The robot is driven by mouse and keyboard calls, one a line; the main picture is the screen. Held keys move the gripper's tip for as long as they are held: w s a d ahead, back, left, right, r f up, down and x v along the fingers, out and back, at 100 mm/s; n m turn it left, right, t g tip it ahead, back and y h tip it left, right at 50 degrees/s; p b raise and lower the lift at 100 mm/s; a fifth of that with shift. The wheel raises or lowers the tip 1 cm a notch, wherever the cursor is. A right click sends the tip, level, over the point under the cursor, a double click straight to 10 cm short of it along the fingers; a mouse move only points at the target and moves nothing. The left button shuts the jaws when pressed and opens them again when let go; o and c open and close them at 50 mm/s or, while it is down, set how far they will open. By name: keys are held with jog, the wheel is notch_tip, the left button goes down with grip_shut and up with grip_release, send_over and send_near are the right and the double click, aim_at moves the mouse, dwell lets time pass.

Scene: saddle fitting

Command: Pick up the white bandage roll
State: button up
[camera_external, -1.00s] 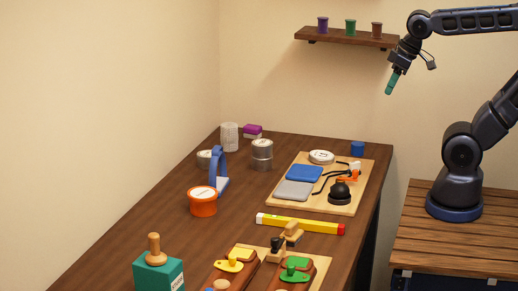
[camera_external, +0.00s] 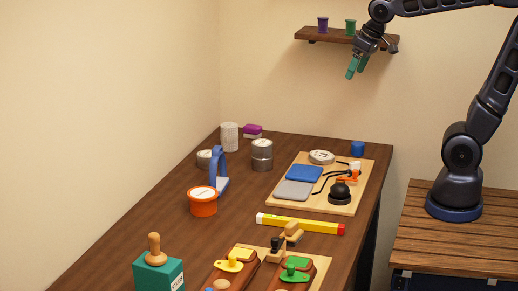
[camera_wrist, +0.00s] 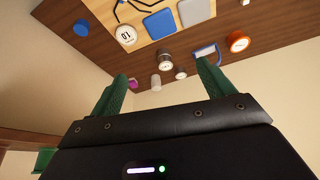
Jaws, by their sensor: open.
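The white bandage roll looks to be the upright white textured cylinder (camera_external: 229,137) at the far left corner of the table. In the wrist view a pale cylinder (camera_wrist: 155,82), apparently the same one, shows between my fingers but well beyond them. My gripper (camera_external: 356,68), with green fingers, is high in the air near the wall shelf, far above and to the right of the roll. In the wrist view my gripper (camera_wrist: 163,70) has its two fingers apart with nothing between them.
Near the roll are a purple-and-white block (camera_external: 252,131), a tall metal tin (camera_external: 262,155), a low tin (camera_external: 205,159) and a blue upright piece (camera_external: 217,165). A wooden board (camera_external: 345,208) holds several items.

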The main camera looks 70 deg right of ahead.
jog(key=w+d+m, duration=0.2)
jog(key=w+d, duration=0.2)
jog(key=w, duration=0.9)
jog(key=m+g+h, duration=0.1)
jog(key=m+h, duration=0.2)
jog(key=m, duration=0.2)
send_near(229, 125)
jog(key=d+f, duration=0.1)
jog(key=f, duration=0.1)
jog(key=shift+m, duration=0.3)
jog(key=shift+x, duration=5.45)
jog(key=shift+w+a, duration=0.15)
jog(key=c, duration=1.1)
jog(key=shift+r, duration=0.15)
